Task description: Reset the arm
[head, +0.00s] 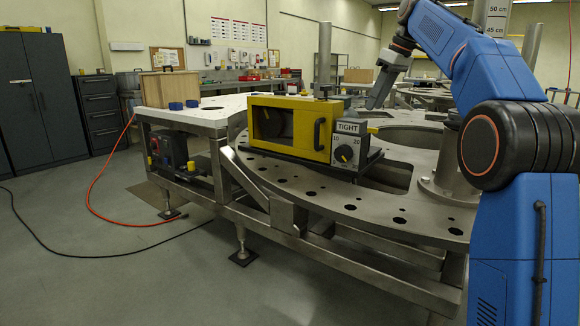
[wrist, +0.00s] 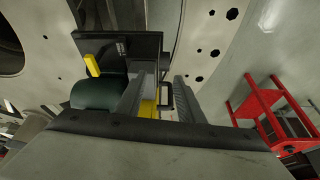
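My blue arm (head: 490,75) rises at the right of the head view and bends over toward the turret plate (head: 410,210). My gripper (head: 378,95) points down at its end, above and just right of the dial box marked TIGHT (head: 348,128). In the wrist view the two grey fingers of my gripper (wrist: 158,92) stand apart with nothing held between them. The yellow box (head: 288,128), with a window and black handle, sits on the plate left of the dial box. Part of its yellow shows beyond the fingers in the wrist view.
A metal post (head: 325,60) stands behind the yellow box. A white bench top (head: 195,112) holds a wooden box (head: 170,88) and blue cups (head: 184,105). A red frame (wrist: 262,105) shows at the right of the wrist view. The floor (head: 110,265) at left has an orange hose (head: 92,190).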

